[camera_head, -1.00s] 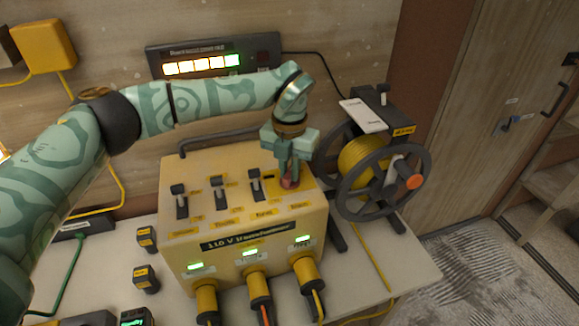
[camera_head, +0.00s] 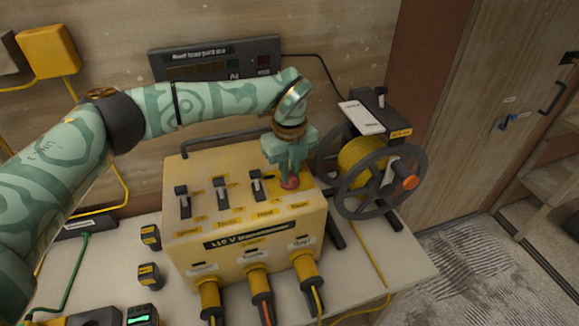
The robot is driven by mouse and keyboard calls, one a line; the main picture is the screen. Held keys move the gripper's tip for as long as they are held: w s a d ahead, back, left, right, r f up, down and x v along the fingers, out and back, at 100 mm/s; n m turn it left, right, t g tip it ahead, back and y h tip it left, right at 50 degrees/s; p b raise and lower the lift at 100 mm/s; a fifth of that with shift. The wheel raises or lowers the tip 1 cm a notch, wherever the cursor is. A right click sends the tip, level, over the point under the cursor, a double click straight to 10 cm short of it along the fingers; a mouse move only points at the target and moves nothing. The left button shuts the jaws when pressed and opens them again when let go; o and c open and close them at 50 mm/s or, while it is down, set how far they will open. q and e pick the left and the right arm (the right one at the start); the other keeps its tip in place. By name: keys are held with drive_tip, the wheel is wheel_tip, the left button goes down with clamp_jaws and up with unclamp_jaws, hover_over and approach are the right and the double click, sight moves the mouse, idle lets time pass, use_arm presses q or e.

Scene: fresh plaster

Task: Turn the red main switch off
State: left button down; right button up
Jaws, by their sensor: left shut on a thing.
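The yellow 110 V transformer box (camera_head: 185,245) stands on the pale bench with several black lever switches on its sloped top. The red main switch (camera_head: 289,183) is at the right end of that top. My left gripper (camera_head: 289,178) points down and is shut on the red switch, whose lower part shows beneath the fingers. The indicator windows on the box front are dark. The panel on the wall (camera_head: 215,60) has its row of lights dark. My right gripper is not in view.
A cable reel with yellow cable (camera_head: 362,165) stands close to the right of the box. Yellow plugs (camera_head: 257,281) with cables hang from the box front. Small black-and-yellow blocks (camera_head: 149,277) lie to the left. The bench (camera_head: 385,275) has some clear space at front right.

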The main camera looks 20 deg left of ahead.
sight(290, 172)
use_arm(q)
drive_tip(key=n+p, duration=0.1)
drive_tip(key=n, duration=0.5)
drive_tip(key=shift+w+r+n, duration=0.1)
drive_tip(key=shift+r+n, duration=0.05)
drive_tip(key=shift+n, duration=0.15)
idle(0.4)
drive_tip(key=c, duration=1.4)
unclamp_jaws()
drive_tip(key=shift+c, duration=0.2)
wheel_tip(290, 172, up, 16)
drive_tip(key=b, duration=0.1)
